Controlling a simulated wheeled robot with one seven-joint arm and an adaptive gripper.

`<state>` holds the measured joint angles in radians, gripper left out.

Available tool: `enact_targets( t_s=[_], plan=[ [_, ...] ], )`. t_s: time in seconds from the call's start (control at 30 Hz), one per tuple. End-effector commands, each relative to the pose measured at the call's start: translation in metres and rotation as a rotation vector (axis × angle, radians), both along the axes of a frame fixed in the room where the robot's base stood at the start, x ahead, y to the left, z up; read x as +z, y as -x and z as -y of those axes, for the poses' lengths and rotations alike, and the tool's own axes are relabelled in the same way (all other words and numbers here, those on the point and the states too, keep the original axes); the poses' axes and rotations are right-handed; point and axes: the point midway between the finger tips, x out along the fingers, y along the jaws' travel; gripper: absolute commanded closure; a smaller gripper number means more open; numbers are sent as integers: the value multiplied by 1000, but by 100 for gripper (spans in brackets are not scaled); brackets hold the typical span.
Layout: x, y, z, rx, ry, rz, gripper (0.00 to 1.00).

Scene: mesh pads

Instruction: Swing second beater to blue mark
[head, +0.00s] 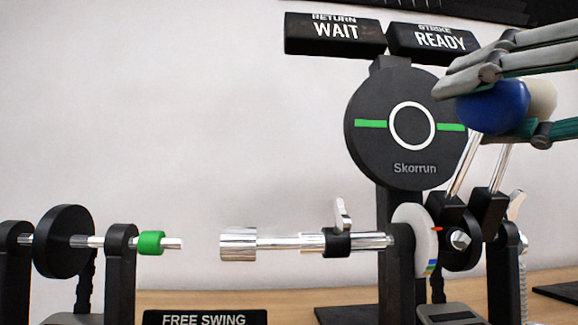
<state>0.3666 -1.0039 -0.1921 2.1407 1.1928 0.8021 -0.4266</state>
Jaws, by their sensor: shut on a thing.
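My gripper (515,92) reaches in from the right edge and is shut on a blue beater head (492,106). A cream beater head (543,99) sits just behind and to the right of it. Two chrome beater rods (465,165) run down from the heads to black clamps (453,210) on the pedal hub. A white disc (412,238) beside the hub carries small coloured marks (432,266), with blue among them near its lower right rim. The black round pad (403,127) marked Skorrun, with a white ring and green bars, stands left of the heads.
Signs reading WAIT (336,35) and READY (438,42) hang above. A chrome shaft with a wing screw (341,214) extends left from the disc. Another black pedal frame (121,265) stands at left, with a FREE SWING plate (205,318) at the bottom.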

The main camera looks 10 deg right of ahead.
Motion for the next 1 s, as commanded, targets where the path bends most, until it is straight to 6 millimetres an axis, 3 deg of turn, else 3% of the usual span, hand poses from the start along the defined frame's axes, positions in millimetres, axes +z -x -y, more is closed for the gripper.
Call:
enact_targets(
  t_s=[1.0],
  plan=[
    [-11, 11, 0, -1, 0, 97, 96]
  ],
)
